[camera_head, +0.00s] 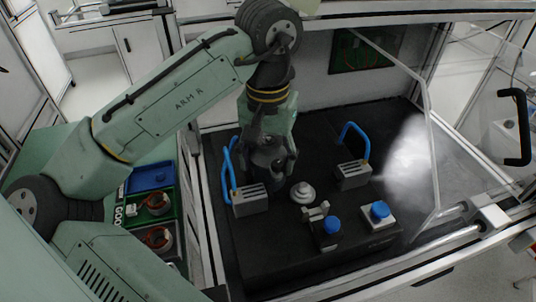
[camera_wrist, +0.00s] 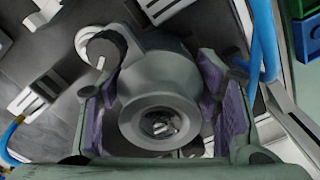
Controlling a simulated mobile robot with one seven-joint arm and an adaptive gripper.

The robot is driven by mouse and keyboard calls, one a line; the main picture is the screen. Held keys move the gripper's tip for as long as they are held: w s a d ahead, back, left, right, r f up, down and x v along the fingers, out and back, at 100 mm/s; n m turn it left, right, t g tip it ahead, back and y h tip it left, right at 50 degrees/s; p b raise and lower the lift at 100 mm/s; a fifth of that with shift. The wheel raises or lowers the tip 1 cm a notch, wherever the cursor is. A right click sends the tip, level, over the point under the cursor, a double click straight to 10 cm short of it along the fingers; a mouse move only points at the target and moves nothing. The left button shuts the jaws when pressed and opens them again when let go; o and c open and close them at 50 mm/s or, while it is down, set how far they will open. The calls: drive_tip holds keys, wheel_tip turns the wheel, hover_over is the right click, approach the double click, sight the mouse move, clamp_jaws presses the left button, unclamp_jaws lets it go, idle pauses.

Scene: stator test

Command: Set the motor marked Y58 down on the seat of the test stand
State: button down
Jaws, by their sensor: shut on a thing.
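My gripper (camera_head: 268,160) is over the left part of the dark test stand (camera_head: 265,245). In the wrist view, its two purple-padded fingers (camera_wrist: 160,100) are shut on a grey, round motor (camera_wrist: 160,75), with its flanged end facing the camera. No Y58 mark is readable. A pale round stepped disc (camera_head: 303,192), which looks like the seat, lies on the stand right of and nearer than my gripper. A pale round part beside the motor in the wrist view (camera_wrist: 97,45) may be this disc. The motor's far end is hidden, so I cannot tell whether it touches anything.
Grey blocks with blue cables stand left (camera_head: 250,199) and right (camera_head: 353,174) of the disc. Two blue-topped units (camera_head: 329,228) (camera_head: 379,213) stand in front.

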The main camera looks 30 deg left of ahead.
drive_tip(key=c, duration=0.5)
unclamp_jaws()
drive_tip(key=shift+f, duration=0.1)
